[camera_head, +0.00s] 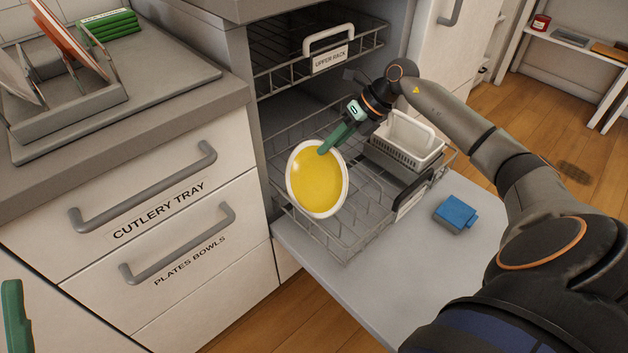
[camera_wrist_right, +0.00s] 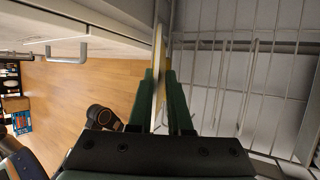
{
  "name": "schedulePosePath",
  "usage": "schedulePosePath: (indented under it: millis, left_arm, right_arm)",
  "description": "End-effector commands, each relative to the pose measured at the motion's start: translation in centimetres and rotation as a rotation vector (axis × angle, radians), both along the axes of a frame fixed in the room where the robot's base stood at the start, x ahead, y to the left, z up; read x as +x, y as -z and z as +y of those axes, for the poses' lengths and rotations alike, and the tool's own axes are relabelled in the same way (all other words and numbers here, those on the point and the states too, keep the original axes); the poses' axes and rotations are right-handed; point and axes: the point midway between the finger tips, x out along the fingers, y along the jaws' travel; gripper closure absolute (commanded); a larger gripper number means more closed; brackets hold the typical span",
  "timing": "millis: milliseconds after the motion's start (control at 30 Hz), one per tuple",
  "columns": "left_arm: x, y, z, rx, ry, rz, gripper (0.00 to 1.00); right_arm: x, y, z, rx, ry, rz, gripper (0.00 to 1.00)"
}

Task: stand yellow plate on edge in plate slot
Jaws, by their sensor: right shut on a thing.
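The yellow plate (camera_head: 317,181) with a white rim is tilted up on edge at the lower rack (camera_head: 345,240) of the open dishwasher. My right gripper (camera_head: 325,148) is shut on the plate's upper edge. In the right wrist view the plate (camera_wrist_right: 160,55) shows nearly edge-on between the green fingers (camera_wrist_right: 161,78), with the rack wires (camera_wrist_right: 245,75) to its right. I cannot tell whether the plate touches the rack or sits in a slot. A green part of my left gripper (camera_head: 14,312) shows at the lower left edge; its fingertips are not clear.
A white basket (camera_head: 408,137) stands in the rack at the right. A blue sponge-like block (camera_head: 456,213) lies on the open door (camera_head: 400,270). The upper rack (camera_head: 320,58) is above. A dish holder (camera_head: 70,110) with plates stands on the left counter.

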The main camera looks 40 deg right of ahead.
Motion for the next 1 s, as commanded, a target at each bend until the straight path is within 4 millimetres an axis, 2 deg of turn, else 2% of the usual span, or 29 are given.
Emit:
schedulePosePath:
  millis: [1000]
  left_arm:
    - [3.3, 3.8, 0.6, 0.002, -0.052, 0.228, 0.45]
  right_arm:
    - [0.1, -2.1, 0.3, 0.008, -0.003, -0.003, 1.00]
